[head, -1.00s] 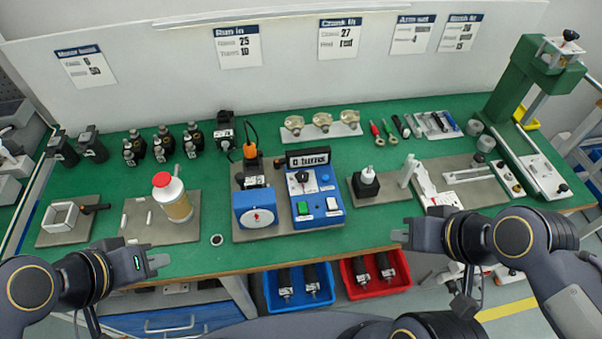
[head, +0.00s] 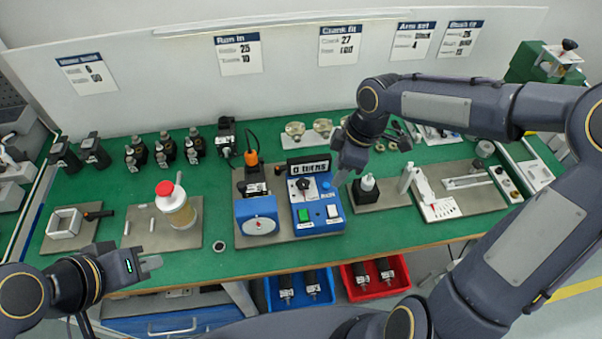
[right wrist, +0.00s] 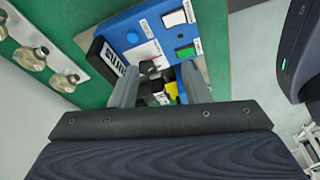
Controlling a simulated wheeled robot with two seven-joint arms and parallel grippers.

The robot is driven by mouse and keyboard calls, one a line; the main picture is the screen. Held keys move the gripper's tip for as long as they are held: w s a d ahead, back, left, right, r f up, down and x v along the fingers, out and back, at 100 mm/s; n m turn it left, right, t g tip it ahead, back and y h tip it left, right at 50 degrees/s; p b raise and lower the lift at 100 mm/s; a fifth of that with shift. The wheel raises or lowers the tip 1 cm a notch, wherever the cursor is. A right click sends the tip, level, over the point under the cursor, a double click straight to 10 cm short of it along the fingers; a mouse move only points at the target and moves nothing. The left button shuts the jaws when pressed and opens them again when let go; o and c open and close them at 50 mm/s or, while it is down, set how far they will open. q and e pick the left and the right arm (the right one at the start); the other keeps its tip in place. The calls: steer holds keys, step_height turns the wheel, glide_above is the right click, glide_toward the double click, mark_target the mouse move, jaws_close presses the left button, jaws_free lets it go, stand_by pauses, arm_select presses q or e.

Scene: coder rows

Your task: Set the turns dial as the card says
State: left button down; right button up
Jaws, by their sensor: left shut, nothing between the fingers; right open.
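The blue control box (head: 318,212) stands at mid-bench with a black display reading "0 turns" (head: 308,167). Its black dial knob (head: 303,184) sits on a white scale panel; a green and a white button are below. In the right wrist view the knob (right wrist: 148,68) shows between the fingers, and I cannot tell whether they touch it. My left gripper (head: 150,265) is shut and empty at the front left. The "Run in" card (head: 238,54) on the back wall shows 25 and turns 10.
A blue gauge unit (head: 256,217) stands left of the box. A red-capped jar (head: 176,207) stands further left. Blue and red bins (head: 362,290) sit below the front edge.

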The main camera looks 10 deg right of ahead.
mark_target(304, 182)
steer(key=w+a+f+n, duration=0.1)
steer(key=a+f, duration=0.1)
steer(key=f, duration=0.1)
steer(key=w+a+f+n+y, duration=0.1)
steer(key=w+a+f, duration=0.1)
steer(key=f, duration=0.1)
steer(key=w+a+f+n+p, duration=0.1)
steer(key=w+a+f, duration=0.1)
steer(key=f, duration=0.2)
steer(key=shift+a+f+n+g+y, duration=0.1)
steer(key=shift+a+n+g+y, duration=0.2)
steer(key=shift+a, duration=0.1)
steer(key=c, duration=0.7)
